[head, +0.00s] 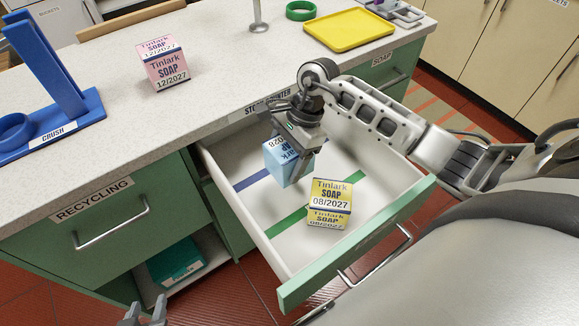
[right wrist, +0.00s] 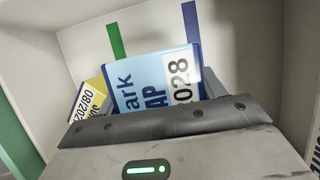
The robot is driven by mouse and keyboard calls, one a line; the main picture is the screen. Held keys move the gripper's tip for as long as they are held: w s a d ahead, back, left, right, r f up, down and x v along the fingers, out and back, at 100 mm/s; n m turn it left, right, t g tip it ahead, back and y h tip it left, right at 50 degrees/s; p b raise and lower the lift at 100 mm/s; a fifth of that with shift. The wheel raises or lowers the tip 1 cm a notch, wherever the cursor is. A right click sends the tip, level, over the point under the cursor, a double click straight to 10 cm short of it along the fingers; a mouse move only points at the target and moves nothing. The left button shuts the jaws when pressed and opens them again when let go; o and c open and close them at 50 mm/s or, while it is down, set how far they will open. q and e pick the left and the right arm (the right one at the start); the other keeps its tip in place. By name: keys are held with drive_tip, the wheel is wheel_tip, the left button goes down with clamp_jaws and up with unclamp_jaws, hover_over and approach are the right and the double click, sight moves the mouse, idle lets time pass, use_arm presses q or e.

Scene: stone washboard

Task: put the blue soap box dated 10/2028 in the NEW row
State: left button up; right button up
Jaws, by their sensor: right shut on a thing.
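The blue soap box (head: 284,163) hangs tilted in my right gripper (head: 300,140), over or inside the open drawer (head: 238,211). Whether it touches the drawer floor I cannot tell. In the right wrist view the blue box (right wrist: 150,84) shows part of its date, ending in "28". A yellow soap box (head: 330,195) dated 08/2027 stands in the drawer to the right of the blue one. A blue stripe (head: 252,181) and a green stripe (head: 288,221) mark the drawer floor. No NEW label is readable. My left gripper (head: 143,312) is open and empty at the bottom left.
A pink soap box (head: 165,67) dated 12/2027 stands on the counter (head: 215,60). A blue crusher (head: 50,75) is at the left, and a yellow tray (head: 348,30) is at the back right. The drawer walls surround the held box.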

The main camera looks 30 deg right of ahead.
wheel_tip(320, 180, down, 2)
drive_tip(key=shift+w+f, duration=0.1)
drive_tip(key=shift+f, duration=1.95)
drive_tip(key=shift+f, duration=0.1)
drive_tip(key=o, duration=0.8)
drive_tip(key=shift+f, duration=0.1)
drive_tip(key=shift+c, duration=0.2)
drive_tip(key=shift+o, duration=0.7)
